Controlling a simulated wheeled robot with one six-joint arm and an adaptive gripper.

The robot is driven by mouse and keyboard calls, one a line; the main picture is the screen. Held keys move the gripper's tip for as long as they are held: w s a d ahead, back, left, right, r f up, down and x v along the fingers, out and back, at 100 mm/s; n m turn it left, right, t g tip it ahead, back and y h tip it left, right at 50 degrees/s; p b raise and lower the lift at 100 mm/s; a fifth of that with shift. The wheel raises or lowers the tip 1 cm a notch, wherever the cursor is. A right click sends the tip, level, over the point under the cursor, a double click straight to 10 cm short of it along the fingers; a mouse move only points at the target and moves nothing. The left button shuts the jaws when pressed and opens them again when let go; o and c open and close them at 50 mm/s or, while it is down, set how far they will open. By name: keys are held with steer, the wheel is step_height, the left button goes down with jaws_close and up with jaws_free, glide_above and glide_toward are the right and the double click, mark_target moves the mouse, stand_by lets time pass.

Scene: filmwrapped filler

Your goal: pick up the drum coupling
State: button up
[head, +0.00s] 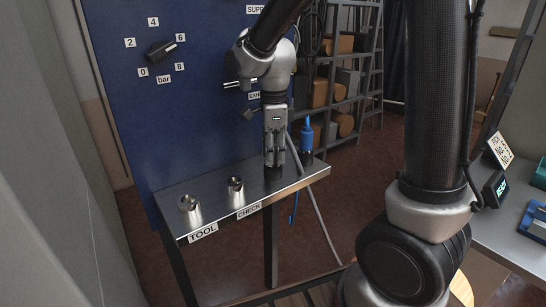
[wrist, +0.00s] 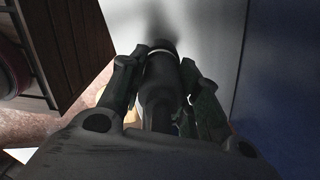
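My gripper (head: 275,158) points down over the right part of the metal shelf. A dark round-bodied piece (wrist: 160,80) with a pale ring near its far end lies between my two fingers in the wrist view; I take it to be the drum coupling. Its lower end (head: 273,173) shows below my fingers in the head view, at or just above the shelf top. The fingertips are close against both its sides; whether they grip it is not clear. My fingers hide much of it.
Two metal cups stand on the shelf (head: 212,206), one by the TOOL label (head: 190,204) and one by CHECK (head: 236,187). A blue-topped bottle (head: 306,138) is close right of my gripper. A blue panel (head: 200,110) with a knob rises behind.

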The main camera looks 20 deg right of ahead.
steer(key=shift+r, duration=0.1)
steer(key=shift+c, duration=0.5)
steer(key=shift+o, duration=0.2)
step_height(320, 180, up, 28)
steer(key=a, duration=0.1)
steer(key=shift+f, duration=0.2)
steer(key=s+a+f+n, duration=0.3)
steer(key=s+a+f, duration=0.1)
steer(key=a+f, duration=0.3)
steer(key=s+a+f+n, duration=0.4)
steer(key=a+f, duration=0.3)
steer(key=a, duration=0.5)
steer(key=shift+n, duration=0.9)
steer(key=a+f, duration=0.1)
steer(key=f, duration=0.1)
steer(key=a+f, duration=0.1)
steer(key=f, duration=0.1)
steer(key=shift+w+a, duration=0.25)
steer(key=shift+a, duration=0.05)
steer(key=shift+c, duration=0.2)
steer(key=shift+w+a+r, duration=0.1)
steer(key=shift+a, duration=0.05)
